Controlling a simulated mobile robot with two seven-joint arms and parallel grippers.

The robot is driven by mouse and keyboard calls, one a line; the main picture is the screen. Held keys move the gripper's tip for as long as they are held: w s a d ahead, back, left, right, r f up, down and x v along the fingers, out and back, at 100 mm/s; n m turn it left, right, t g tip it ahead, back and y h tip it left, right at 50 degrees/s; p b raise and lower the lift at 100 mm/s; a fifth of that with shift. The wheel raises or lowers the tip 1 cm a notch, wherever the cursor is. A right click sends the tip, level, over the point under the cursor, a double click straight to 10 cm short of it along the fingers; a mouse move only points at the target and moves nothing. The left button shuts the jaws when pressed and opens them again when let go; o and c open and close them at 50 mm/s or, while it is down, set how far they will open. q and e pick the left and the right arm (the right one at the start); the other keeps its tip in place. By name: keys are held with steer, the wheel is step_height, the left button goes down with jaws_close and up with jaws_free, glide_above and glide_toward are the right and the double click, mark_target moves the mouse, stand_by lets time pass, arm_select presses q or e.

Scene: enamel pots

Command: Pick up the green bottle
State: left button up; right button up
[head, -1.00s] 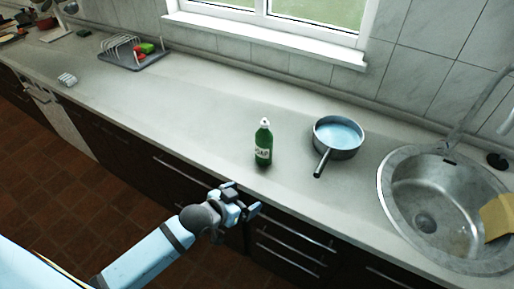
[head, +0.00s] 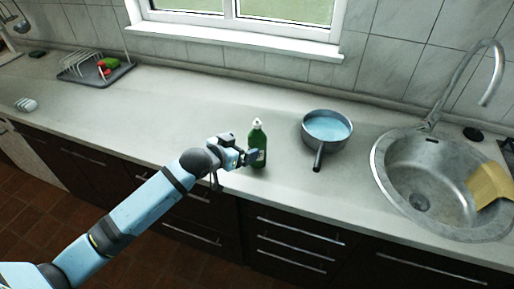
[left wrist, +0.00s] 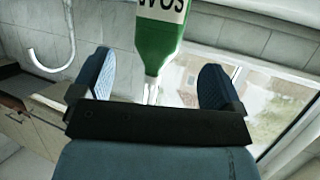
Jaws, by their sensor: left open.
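The green bottle (head: 258,138) with a white cap stands upright on the grey counter near its front edge. In the left wrist view the green bottle (left wrist: 158,38) shows its white label at the top, between the two blue fingers but beyond their tips. My left gripper (head: 243,153) is open and just left of the bottle in the head view, partly covering its lower left side. In the left wrist view the left gripper (left wrist: 156,78) has its fingers wide apart with nothing held. Whether it touches the bottle cannot be told. My right gripper is not in view.
A pan (head: 326,129) with a blue inside stands right of the bottle, its handle pointing to the front. A steel sink (head: 420,200) with a yellow cloth (head: 488,186) is further right. A dish rack (head: 88,68) stands far left. The counter between rack and bottle is clear.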

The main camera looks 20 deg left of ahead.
mark_target(252, 144)
arm_select(q)
steer(key=x, duration=0.8)
steer(key=shift+w+d+f+p, duration=0.1)
steer(key=shift+f+p, duration=0.2)
steer(key=shift+f, duration=0.1)
steer(key=c, duration=1.2)
steer(key=shift+o, duration=0.2)
steer(key=shift+r, duration=0.1)
